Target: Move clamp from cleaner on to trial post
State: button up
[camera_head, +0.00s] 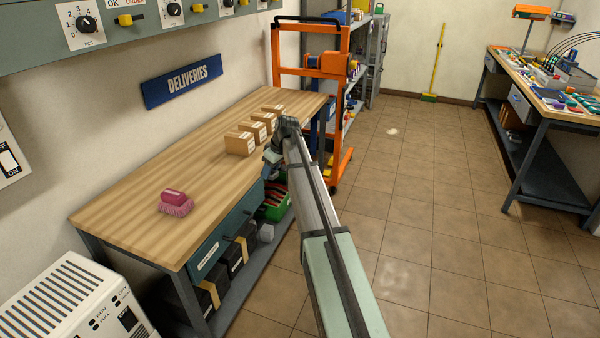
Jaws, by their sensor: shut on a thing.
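My arm reaches forward from the lower middle to the right edge of the wooden bench under the "DELIVERIES" sign. My gripper (271,160) is small and dark at its far end, beside that edge and close to the cardboard boxes. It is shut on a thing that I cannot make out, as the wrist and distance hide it. I cannot pick out a clamp, a cleaner or a trial post with certainty in this view.
A second bench (545,108) at the right carries wires and coloured parts. The tiled floor between is clear.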

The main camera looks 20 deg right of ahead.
jog(key=s+a+r+n+g+y, duration=0.1)
jog(key=s+a+r+n, duration=0.2)
jog(key=a, duration=1.1)
jog(key=s+a+r+n, duration=0.15)
jog(key=s+a, duration=0.25)
jog(key=a, duration=1.1)
jog(key=s+a+r+n+g+y, duration=0.1)
jog(key=s+a+r+n, duration=0.2)
jog(key=a, duration=1.1)
jog(key=s+a+f+m, duration=0.2)
jog(key=s+a, duration=1.5)
jog(key=a, duration=0.5)
jog(key=shift+n+h, duration=0.3)
jog(key=shift+n, duration=0.05)
jog(key=s+a, duration=0.6)
jog(key=s, duration=0.6)
jog(key=s+a+f, duration=0.1)
jog(key=s+a, duration=0.5)
jog(key=s, duration=0.7)
jog(key=s+a, duration=0.6)
jog(key=s, duration=0.7)
jog(key=shift+s+a+f, duration=0.2)
jog(key=shift+a+f, duration=0.15)
jog(key=shift+f, duration=2.85)
jog(key=shift+f, duration=0.6)
